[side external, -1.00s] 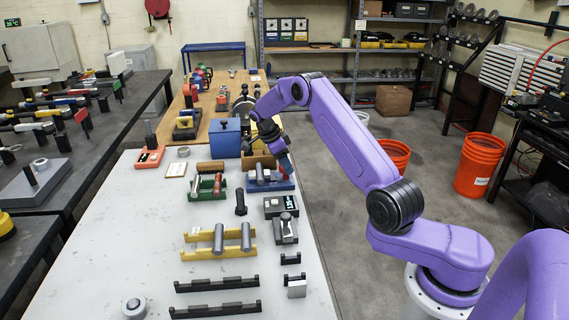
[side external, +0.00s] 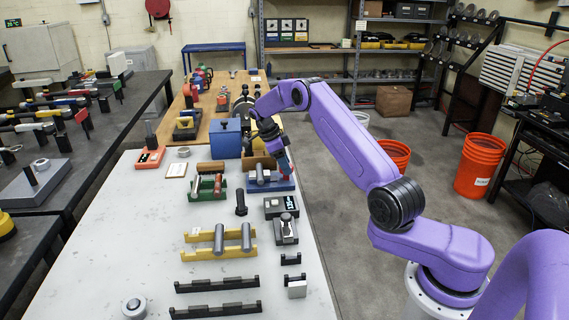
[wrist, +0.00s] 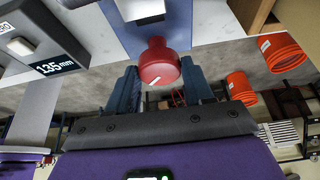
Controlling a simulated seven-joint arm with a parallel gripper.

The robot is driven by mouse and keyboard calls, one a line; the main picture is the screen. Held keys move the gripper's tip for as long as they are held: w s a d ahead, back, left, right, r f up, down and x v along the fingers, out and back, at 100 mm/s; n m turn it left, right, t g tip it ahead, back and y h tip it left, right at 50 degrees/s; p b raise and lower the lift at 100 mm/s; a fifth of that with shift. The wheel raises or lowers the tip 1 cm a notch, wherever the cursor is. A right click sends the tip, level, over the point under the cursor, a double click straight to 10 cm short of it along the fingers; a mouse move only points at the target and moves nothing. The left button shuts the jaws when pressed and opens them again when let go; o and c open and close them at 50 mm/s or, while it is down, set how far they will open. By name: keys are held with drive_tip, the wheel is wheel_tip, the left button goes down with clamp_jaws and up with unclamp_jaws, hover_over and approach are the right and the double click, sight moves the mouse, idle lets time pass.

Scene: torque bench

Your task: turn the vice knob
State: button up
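The vice knob (wrist: 158,64) is a red round knob with a small white label, on the end face of a blue block (wrist: 146,18) in the wrist view. In the side view the blue vice (side external: 284,186) sits at the far right edge of the white table, with grey cylinders on it. My gripper (wrist: 160,76) has two blue fingers standing apart, one on each side of the knob. Gaps show between the fingers and the knob. In the side view my gripper (side external: 282,158) is at the vice, and the knob is hard to make out there.
A grey device with a 135 mm display (wrist: 50,66) is beside the vice in the wrist view. A blue box (side external: 226,140) stands behind the vice. Green (side external: 208,194) and yellow (side external: 204,236) fixtures lie nearby. Open floor and orange buckets (side external: 478,165) are at the right.

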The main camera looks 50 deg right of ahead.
drive_tip(key=o, duration=0.3)
drive_tip(key=v, duration=1.7)
drive_tip(key=shift+w+a+r, duration=0.1)
drive_tip(key=shift+a+r, duration=0.05)
drive_tip(key=shift+a, duration=0.05)
